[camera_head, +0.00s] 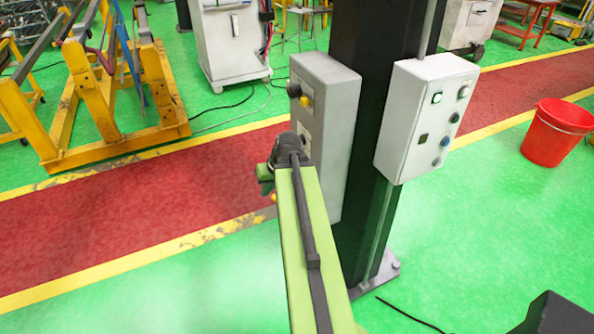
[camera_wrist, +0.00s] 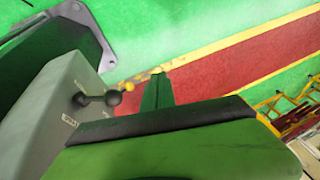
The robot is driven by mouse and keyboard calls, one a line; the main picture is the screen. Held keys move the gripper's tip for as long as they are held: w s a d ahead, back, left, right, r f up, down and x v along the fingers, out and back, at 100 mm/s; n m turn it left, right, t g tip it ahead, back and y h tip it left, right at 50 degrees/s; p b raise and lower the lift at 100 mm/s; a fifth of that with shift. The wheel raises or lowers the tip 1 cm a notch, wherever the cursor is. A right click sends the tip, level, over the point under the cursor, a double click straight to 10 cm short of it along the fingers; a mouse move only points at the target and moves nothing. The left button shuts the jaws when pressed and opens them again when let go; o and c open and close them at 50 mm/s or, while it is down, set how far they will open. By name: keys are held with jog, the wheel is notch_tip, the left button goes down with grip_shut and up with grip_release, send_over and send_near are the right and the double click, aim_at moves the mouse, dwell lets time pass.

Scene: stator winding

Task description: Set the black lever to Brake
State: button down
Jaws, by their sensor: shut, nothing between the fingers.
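The black lever (camera_wrist: 96,99) with its round knob sticks out from the face of a grey control box (camera_wrist: 55,105) in the wrist view. Small labels lie beside it, too small to read, so I cannot tell which setting it points at. My gripper (camera_wrist: 157,88) is shut and empty, with its green fingers to the right of the lever and apart from it in the picture. In the head view my gripper (camera_head: 265,178) is at the left side of the grey box (camera_head: 330,125), partly behind my arm. I cannot make out the lever there.
The box is fixed to a dark column (camera_head: 368,60). A second box (camera_head: 412,135) with buttons is on its right. A black knob (camera_head: 294,90) and a yellow knob (camera_head: 306,101) are high on the first box. A yellow rack (camera_head: 95,100) and red bucket (camera_head: 553,135) stand apart.

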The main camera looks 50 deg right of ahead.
jog(key=s+d+r+m+t+p, duration=0.1)
jog(key=s+d+r, duration=0.1)
jog(key=s+d, duration=0.2)
jog(key=s+d+r+m+t+h+p, duration=0.1)
jog(key=s+d+r, duration=0.2)
jog(key=d, duration=0.7)
jog(key=shift+s+d+r+m+h, duration=0.25)
jog(key=shift+s+r+m+h, duration=0.05)
jog(key=shift+s, duration=0.8)
jog(key=w+a+b+x, duration=0.1)
jog(key=b+x, duration=0.9)
jog(key=x, duration=0.3)
jog(key=shift+a+b, duration=0.3)
jog(key=shift+a, duration=0.1)
jog(key=shift+w+r, duration=0.1)
